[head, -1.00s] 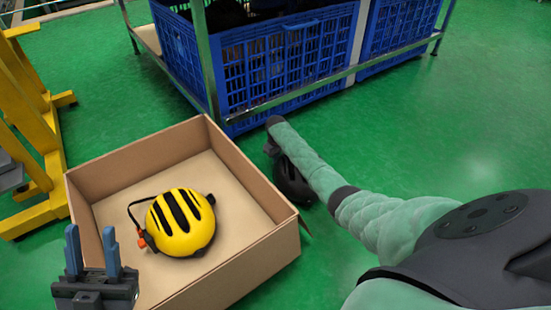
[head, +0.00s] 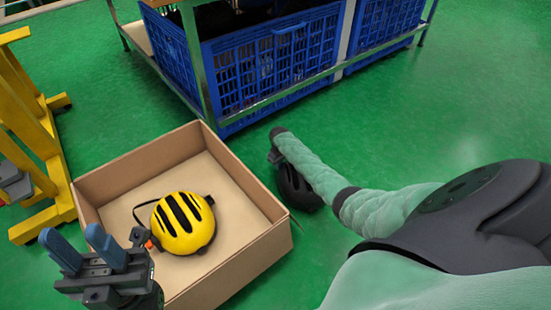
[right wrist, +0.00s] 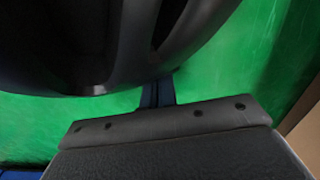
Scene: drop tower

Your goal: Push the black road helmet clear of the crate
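The black helmet (head: 297,187) lies on the green floor just right of the open cardboard box, partly hidden by my right forearm. In the right wrist view the helmet's dark shell (right wrist: 110,45) fills the upper left, right up against my fingers. My right gripper (right wrist: 158,92) has its blue fingers together, with nothing seen between them. Its tips are partly hidden by the shell, and I cannot tell if they touch it. The cardboard box (head: 250,178) holds a yellow helmet (head: 183,222). My left gripper (head: 76,240) is open and empty, near the box's front left corner.
Blue slatted crates (head: 270,70) stand in a metal rack (head: 205,75) at the back. A yellow stand (head: 40,140) is at the left. Green floor (head: 460,130) is clear to the right of the black helmet and behind it.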

